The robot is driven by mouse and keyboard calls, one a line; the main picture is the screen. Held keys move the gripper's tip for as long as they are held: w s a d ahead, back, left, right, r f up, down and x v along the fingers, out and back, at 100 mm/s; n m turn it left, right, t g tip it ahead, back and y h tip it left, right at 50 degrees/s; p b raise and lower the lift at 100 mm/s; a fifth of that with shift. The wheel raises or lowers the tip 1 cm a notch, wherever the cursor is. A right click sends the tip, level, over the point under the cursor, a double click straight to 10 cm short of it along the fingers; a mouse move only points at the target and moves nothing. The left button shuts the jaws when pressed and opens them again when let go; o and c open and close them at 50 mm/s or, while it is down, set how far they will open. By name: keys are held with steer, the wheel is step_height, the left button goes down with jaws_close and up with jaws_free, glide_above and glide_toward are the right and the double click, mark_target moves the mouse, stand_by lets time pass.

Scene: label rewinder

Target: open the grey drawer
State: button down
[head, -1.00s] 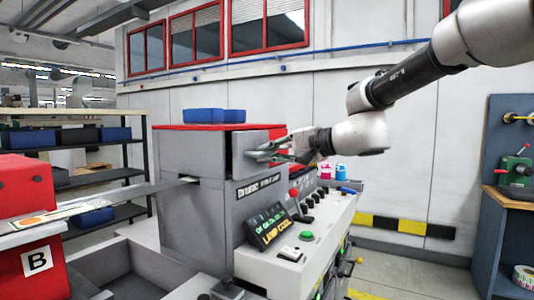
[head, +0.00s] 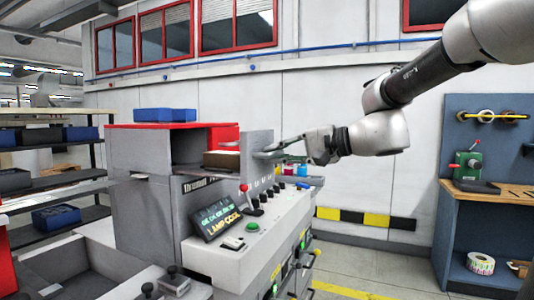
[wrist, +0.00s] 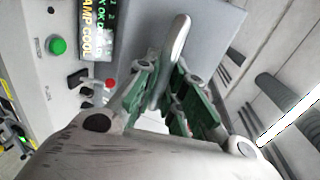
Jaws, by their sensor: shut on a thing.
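The grey drawer (head: 257,145) stands pulled out from the grey cabinet (head: 150,150) under its red top, with a gap between front panel and housing. My gripper (head: 285,149) is at the outer face of the drawer front, shut on its handle. In the wrist view, the pale bar handle (wrist: 178,40) runs between the green-padded fingers of my gripper (wrist: 170,88), against the grey drawer front (wrist: 222,22). The part of the handle deep between the fingers is hidden.
A brown box-like item (head: 222,160) shows in the open drawer. Below is a sloped control panel (head: 240,235) with a red-knobbed lever (head: 244,190) and a green button (head: 252,227). Open floor lies right, before a blue workbench (head: 450,235).

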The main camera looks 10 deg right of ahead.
steer(key=shift+s+d, duration=0.1)
steer(key=shift+d, duration=0.05)
steer(key=c, duration=1.5)
jaws_free()
steer(key=v, duration=1.2)
